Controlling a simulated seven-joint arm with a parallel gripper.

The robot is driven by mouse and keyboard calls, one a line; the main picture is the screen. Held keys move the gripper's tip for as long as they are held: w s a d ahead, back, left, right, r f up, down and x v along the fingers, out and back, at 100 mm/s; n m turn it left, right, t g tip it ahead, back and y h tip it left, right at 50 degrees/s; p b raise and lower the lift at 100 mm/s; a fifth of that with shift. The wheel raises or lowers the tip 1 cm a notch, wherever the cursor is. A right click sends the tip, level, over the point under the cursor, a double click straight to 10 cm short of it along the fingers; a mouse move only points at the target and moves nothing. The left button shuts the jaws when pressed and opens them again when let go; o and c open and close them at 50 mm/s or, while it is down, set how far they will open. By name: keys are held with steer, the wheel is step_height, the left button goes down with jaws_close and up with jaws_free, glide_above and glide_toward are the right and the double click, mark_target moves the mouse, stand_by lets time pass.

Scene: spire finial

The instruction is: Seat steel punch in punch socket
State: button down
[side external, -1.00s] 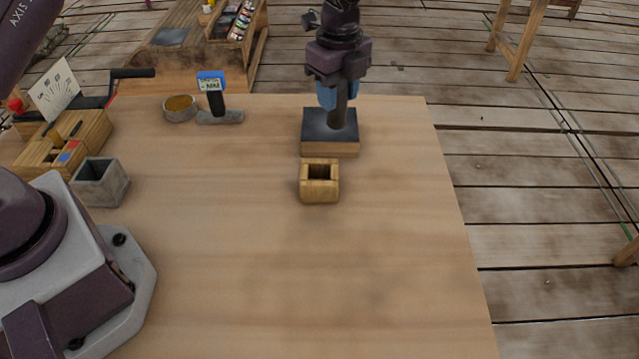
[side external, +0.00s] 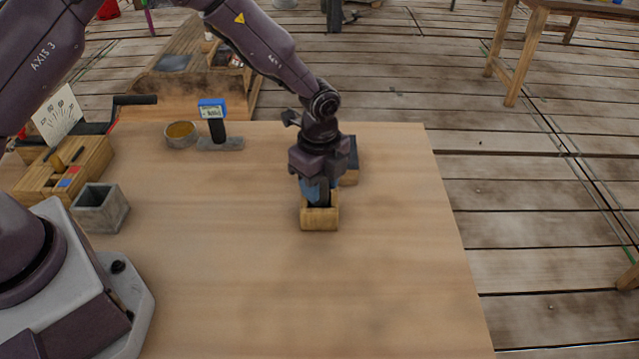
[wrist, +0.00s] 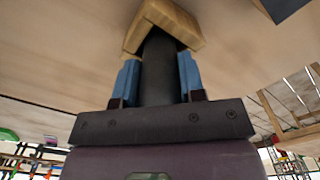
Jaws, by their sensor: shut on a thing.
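The steel punch (wrist: 159,72) is a dark grey bar standing between the two blue fingers of my gripper (side external: 317,192), which is shut on it. It also shows as a dark strip in the side view (side external: 325,194). The punch socket (side external: 319,223) is a small light-wood block with a square opening on top. My gripper is right above it, and the punch's lower end is at the opening. In the wrist view the socket (wrist: 165,22) surrounds the far end of the punch, hiding its tip. I cannot tell how deep the tip is.
A wooden block with a dark top (side external: 350,162) stands close behind the socket, partly hidden by my gripper. At the left are a grey square cup (side external: 100,212), a wooden organiser (side external: 68,172), a round tin (side external: 181,136) and a blue-topped gauge (side external: 213,115). The table's front and right are clear.

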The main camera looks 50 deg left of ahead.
steer(key=shift+f, duration=0.15)
steer(key=shift+f, duration=0.1)
steer(key=c, duration=0.7)
jaws_free()
steer(key=shift+f, duration=0.1)
